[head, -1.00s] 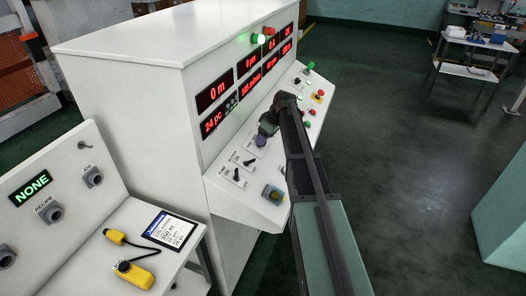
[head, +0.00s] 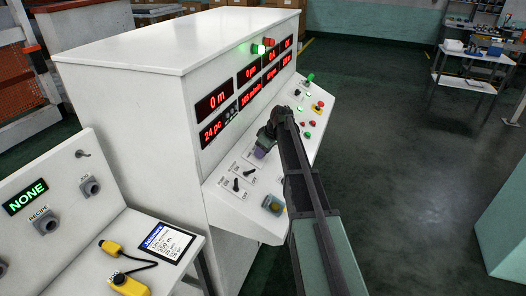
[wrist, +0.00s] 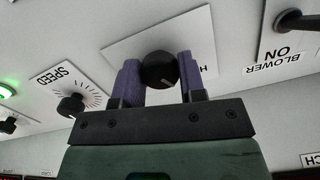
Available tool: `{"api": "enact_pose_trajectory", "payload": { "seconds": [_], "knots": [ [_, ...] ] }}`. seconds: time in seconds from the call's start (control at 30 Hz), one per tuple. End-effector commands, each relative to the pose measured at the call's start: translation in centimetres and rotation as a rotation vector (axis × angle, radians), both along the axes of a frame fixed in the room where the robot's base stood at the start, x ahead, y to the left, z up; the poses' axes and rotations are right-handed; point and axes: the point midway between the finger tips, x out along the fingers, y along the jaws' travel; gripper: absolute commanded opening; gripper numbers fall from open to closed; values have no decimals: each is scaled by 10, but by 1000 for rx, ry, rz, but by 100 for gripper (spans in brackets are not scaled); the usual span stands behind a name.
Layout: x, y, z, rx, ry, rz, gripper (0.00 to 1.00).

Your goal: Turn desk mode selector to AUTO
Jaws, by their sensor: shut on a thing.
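My gripper (head: 262,150) is at the sloped front panel of the white control desk (head: 195,45). In the wrist view, the two purple fingers of my gripper (wrist: 159,66) are on either side of a round black selector knob (wrist: 160,70) and shut on it. The knob sits on a white label plate (wrist: 120,48). Only a letter H shows beside the right finger; the rest of its lettering is hidden, so I cannot read the knob's position or confirm its name. In the head view my arm and gripper cover this knob.
A SPEED knob (wrist: 71,104) and a BLOWER switch (wrist: 290,20) flank the held knob. Red displays (head: 213,103) stand above. A side console shows NONE (head: 25,198).

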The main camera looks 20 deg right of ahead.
Motion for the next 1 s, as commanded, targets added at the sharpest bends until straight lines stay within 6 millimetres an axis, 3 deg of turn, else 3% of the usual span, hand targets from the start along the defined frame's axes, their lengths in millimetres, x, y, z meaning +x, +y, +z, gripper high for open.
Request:
{"api": "enact_pose_trajectory", "payload": {
  "seconds": [0.37, 1.0],
  "knots": [
    [0, 0, 0, 65, 66, -186, 14],
    [-1, 0, -1, 248, 253, -708, 14]
  ]
}}
